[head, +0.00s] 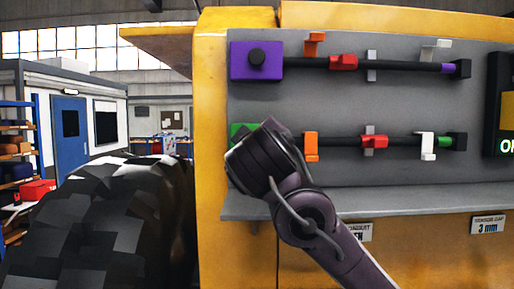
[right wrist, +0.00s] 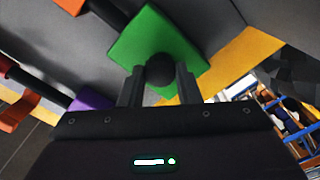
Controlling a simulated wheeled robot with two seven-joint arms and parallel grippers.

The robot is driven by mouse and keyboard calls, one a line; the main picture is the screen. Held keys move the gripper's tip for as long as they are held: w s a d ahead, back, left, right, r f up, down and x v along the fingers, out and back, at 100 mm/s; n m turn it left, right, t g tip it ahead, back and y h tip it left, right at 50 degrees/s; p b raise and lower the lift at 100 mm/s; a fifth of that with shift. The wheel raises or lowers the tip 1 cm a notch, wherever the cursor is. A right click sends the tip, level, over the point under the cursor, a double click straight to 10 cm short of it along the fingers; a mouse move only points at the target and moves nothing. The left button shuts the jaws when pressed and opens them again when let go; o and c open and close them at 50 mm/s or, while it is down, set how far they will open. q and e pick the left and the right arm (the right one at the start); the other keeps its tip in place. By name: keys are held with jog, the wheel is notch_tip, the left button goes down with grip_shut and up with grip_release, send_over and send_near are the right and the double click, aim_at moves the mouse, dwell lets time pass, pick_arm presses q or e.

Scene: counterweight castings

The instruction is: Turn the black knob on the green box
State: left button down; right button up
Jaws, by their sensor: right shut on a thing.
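The green box (head: 238,128) sits at the left end of the lower black rod on the grey panel, mostly hidden behind my right arm in the head view. In the right wrist view the green box (right wrist: 150,35) shows as a tilted square. Its round black knob (right wrist: 160,68) stands between the two fingers of my right gripper (right wrist: 160,80), which is shut on it. In the head view my right wrist hides the knob and the fingers. My left gripper is not in view.
A purple box (head: 242,73) with a black knob sits above on an upper rod (head: 400,65). Orange, red and white brackets stand along both rods. A grey ledge (head: 420,202) runs below. A dark faceted mound (head: 100,220) stands at left.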

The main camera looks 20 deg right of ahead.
jog(key=shift+m+b, duration=10.55)
jog(key=shift+m, duration=3.25)
jog(key=shift+d+r, duration=0.1)
jog(key=o, duration=1)
